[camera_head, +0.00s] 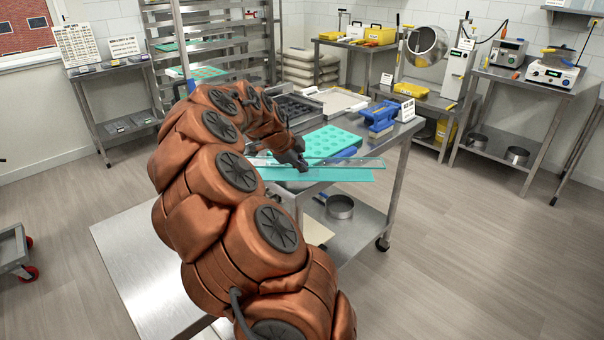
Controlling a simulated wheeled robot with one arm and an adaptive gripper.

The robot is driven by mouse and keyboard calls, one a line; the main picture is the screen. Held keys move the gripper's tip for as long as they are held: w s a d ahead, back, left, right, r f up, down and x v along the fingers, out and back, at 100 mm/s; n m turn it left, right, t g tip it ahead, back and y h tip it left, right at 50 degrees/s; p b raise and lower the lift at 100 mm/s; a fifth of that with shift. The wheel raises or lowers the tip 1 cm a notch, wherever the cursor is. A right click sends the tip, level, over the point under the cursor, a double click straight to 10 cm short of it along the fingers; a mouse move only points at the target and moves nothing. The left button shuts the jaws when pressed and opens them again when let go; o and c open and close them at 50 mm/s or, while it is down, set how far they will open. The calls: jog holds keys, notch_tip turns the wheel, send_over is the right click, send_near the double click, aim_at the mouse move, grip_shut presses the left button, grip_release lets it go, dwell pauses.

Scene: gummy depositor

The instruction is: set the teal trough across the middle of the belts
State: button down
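A long narrow teal piece (345,175), which looks like the trough, lies level at the front edge of the steel table, partly behind my arm. A long pale strip with a metallic look (350,163) runs along just above it in the picture. My gripper (301,165) is at the left part of this strip, pointing down over the table edge. Its fingers are small and dark, and I cannot tell whether they are closed on the strip or the teal piece. My arm hides the left end of both. I cannot make out any belts in this view.
A teal mould sheet with round cavities (330,141) lies behind the strip. A blue device (380,115) stands on the table's right side. A steel pan (340,206) is on the lower shelf. Dark trays (291,110) lie farther back. The floor at right is clear.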

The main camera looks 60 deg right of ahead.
aim_at(303, 176)
jog(key=shift+d, duration=0.25)
jog(key=shift+f+p, duration=0.45)
jog(key=shift+f, duration=1.25)
jog(key=shift+f, duration=0.15)
jog(key=c, duration=1.3)
grip_release()
